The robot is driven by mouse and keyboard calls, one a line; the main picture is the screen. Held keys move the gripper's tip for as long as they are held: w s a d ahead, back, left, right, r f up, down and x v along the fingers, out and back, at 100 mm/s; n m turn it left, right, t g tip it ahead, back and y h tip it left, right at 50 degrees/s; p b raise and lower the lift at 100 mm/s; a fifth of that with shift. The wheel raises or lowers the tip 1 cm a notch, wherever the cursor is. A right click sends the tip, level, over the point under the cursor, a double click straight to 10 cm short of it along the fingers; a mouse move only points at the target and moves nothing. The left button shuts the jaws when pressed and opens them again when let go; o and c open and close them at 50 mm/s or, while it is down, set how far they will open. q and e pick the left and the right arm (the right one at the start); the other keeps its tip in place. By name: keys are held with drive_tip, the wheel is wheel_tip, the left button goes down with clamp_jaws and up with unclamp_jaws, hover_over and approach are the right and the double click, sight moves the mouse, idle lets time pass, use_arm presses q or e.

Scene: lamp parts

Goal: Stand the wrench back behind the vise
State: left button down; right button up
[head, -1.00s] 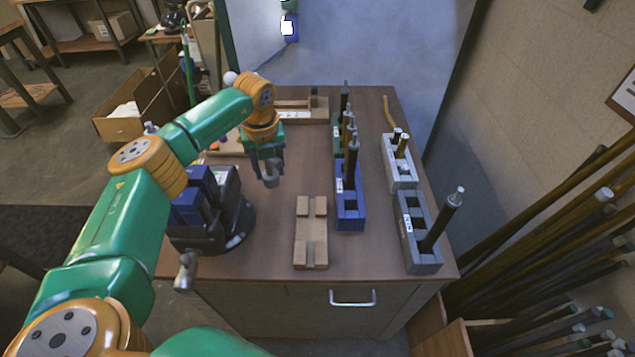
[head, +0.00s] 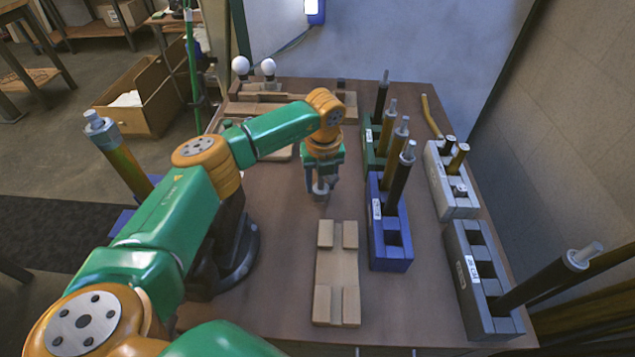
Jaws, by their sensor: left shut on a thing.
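My left gripper (head: 321,188) points down over the middle of the table. It is shut on a short grey metal piece, most likely the wrench (head: 321,193); the fingers hide most of it, so its full shape cannot be told. The vise (head: 236,250) is dark with blue jaws and stands at the left of the table. My left arm covers much of it. A brownish-yellow tube with a grey end (head: 113,150) rises at a tilt by the vise; its lower end is hidden. My right gripper is out of view.
A wooden cradle (head: 337,270) lies in front of the gripper. A blue rack (head: 390,257), a green rack, a light grey rack (head: 452,205) and a dark grey rack (head: 478,300) hold tubes at right. Two white bulbs (head: 268,68) stand at the back.

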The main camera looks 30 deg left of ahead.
use_arm(q)
drive_tip(key=shift+d, duration=0.4)
drive_tip(key=shift+c, duration=1.6)
unclamp_jaws()
drive_tip(key=shift+a, duration=0.1)
drive_tip(key=r, duration=0.4)
drive_tip(key=r+b, duration=0.1)
drive_tip(key=r, duration=0.3)
drive_tip(key=s+d+r, duration=0.1)
drive_tip(key=r, duration=0.3)
drive_tip(key=shift+s+r, duration=0.1)
drive_tip(key=shift+r, duration=0.05)
